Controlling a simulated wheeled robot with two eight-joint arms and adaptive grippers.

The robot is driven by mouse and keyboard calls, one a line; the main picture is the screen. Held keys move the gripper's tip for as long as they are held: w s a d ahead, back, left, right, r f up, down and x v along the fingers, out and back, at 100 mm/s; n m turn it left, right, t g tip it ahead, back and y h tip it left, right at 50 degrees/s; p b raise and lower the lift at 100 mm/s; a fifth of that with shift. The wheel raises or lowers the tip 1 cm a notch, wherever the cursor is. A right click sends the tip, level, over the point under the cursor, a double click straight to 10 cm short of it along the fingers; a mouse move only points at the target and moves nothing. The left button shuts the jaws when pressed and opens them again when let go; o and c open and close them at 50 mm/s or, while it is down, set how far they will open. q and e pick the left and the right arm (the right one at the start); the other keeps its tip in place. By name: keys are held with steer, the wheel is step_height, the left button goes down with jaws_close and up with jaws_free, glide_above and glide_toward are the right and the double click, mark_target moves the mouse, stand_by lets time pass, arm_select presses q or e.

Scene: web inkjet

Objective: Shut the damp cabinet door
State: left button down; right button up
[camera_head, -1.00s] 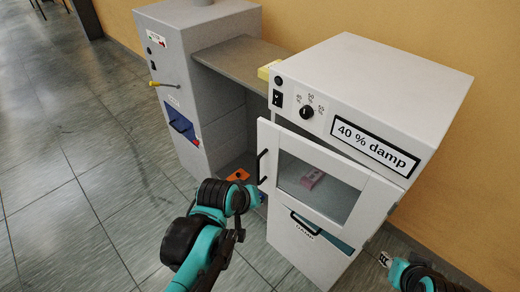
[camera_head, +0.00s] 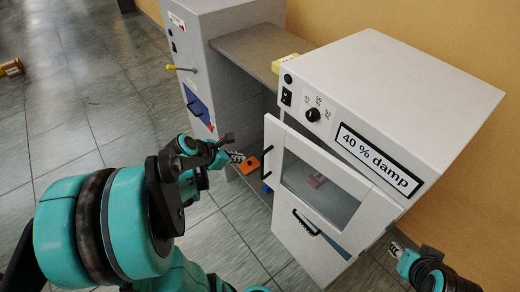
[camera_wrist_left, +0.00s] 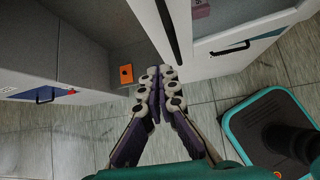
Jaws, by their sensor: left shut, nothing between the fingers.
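The damp cabinet (camera_head: 440,110) is a white box labelled "40 % damp". Its white windowed door (camera_head: 367,205) stands ajar, its left edge swung out from the body. A black handle (camera_head: 267,162) is on that left edge. My left gripper (camera_head: 238,157) is shut and empty, just left of the handle, with a small gap. In the left wrist view its closed fingers (camera_wrist_left: 158,74) point toward the door's edge, beside the dark handle (camera_wrist_left: 168,28). My right gripper (camera_head: 396,248) is low at the right, beside the cabinet; its finger opening is too small to judge.
A lower drawer (camera_head: 310,235) with a black handle sits below the door. A grey cabinet (camera_head: 200,60) stands left, joined by a grey shelf (camera_head: 255,48). An orange item (camera_head: 248,165) lies between them. A pink item (camera_head: 316,180) shows through the window. Tiled floor is open at left.

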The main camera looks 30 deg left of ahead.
arm_select(q)
steer(key=w+d+f+n+b, duration=0.1)
steer(key=w+f+b, duration=0.3)
steer(key=w+f, duration=0.3)
steer(key=shift+w+d+n, duration=0.4)
steer(key=shift+w, duration=1.4)
steer(key=shift+f, duration=0.1)
